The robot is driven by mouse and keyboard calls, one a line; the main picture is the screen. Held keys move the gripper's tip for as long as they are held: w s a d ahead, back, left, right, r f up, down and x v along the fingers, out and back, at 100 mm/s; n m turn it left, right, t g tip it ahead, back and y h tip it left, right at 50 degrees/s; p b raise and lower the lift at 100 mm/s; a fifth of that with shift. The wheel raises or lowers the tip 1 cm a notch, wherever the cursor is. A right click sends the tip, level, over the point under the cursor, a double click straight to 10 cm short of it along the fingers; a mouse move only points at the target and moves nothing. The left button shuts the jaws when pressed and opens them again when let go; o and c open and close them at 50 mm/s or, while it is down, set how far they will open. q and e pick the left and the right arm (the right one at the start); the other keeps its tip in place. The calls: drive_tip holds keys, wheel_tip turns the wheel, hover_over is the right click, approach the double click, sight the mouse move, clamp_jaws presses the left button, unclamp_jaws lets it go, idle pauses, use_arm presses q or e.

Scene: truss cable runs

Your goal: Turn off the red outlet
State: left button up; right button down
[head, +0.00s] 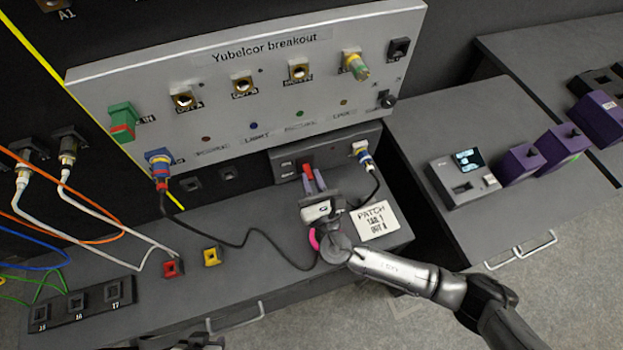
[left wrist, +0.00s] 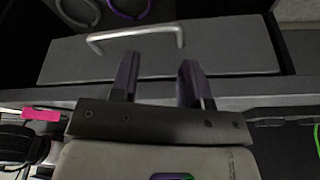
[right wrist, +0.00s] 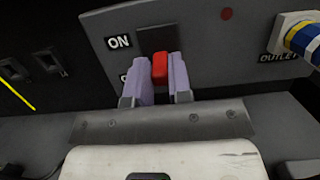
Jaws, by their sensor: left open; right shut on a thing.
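The outlet box (head: 288,163) stands on the bench below the breakout panel. Its red switch (right wrist: 160,68) sits on a dark plate beside an ON label (right wrist: 118,42); the label below it is mostly hidden by a finger. My right gripper (right wrist: 161,82) is shut on the red switch, with one pale purple finger on each side; it also shows in the head view (head: 313,181). A dull red lamp (right wrist: 227,14) is right of the switch. My left gripper (left wrist: 160,80) is open and empty, in front of a grey drawer with a metal handle.
A blue, white and yellow plug (right wrist: 298,36) sits in the outlet box, right of the switch; its dark cable (head: 374,186) runs down beside the gripper. A PATCH note (head: 374,221) lies on the bench. Red (head: 172,268) and yellow (head: 212,256) blocks stand to the left.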

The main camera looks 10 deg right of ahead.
drive_tip(key=c, duration=1)
unclamp_jaws()
drive_tip(key=shift+c, duration=0.2)
drive_tip(key=shift+s, duration=0.1)
drive_tip(key=v, duration=1.3)
drive_tip(key=shift+s+f+p, duration=0.15)
drive_tip(key=shift+s+p, duration=0.15)
drive_tip(key=shift+p, duration=0.05)
drive_tip(key=shift+d, duration=0.1)
